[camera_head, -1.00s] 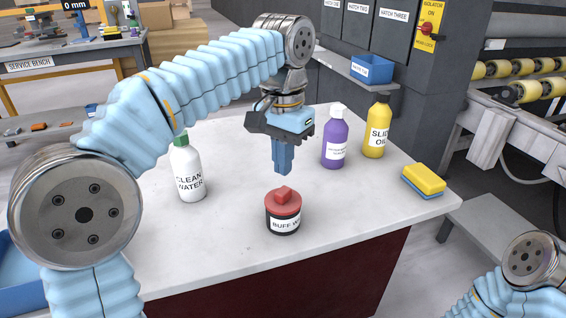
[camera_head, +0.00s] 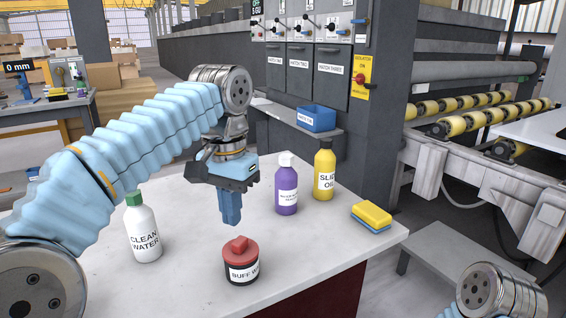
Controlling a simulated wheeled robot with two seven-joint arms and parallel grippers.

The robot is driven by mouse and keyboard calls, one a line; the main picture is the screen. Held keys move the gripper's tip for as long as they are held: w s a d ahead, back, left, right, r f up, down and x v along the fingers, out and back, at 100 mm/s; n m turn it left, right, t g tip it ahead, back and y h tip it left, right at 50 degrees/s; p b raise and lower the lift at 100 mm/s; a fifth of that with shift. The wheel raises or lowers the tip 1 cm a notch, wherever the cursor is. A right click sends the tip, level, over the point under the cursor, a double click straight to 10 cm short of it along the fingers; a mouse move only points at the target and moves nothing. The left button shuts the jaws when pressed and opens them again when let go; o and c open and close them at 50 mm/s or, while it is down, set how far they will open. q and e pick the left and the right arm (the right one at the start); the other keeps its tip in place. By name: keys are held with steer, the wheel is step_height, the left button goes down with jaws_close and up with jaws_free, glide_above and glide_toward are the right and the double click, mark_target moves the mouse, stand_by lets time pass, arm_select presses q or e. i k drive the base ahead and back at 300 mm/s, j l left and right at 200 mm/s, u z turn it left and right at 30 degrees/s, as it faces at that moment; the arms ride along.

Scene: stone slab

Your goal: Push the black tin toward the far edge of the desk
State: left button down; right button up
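The black tin (camera_head: 241,273) has a red lid with a knob and a white label reading "BUFF W…". It stands upright near the front of the pale desk (camera_head: 188,283). My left gripper (camera_head: 231,222) points down, its two blue fingers together with nothing visible between them. The fingertips show just above the tin's lid in the picture, with a small gap. I cannot tell whether they are over the tin or behind it. My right gripper is out of view; only part of my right arm shows at the lower right.
A white "CLEAN WATER" bottle (camera_head: 145,233) stands left of the tin. A purple bottle (camera_head: 286,190), a yellow oil bottle (camera_head: 325,172) and a yellow-blue sponge (camera_head: 372,215) stand toward the back right. A blue bin (camera_head: 316,119) sits on a shelf beyond.

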mark_target(246, 275)
steer(key=k, duration=0.85)
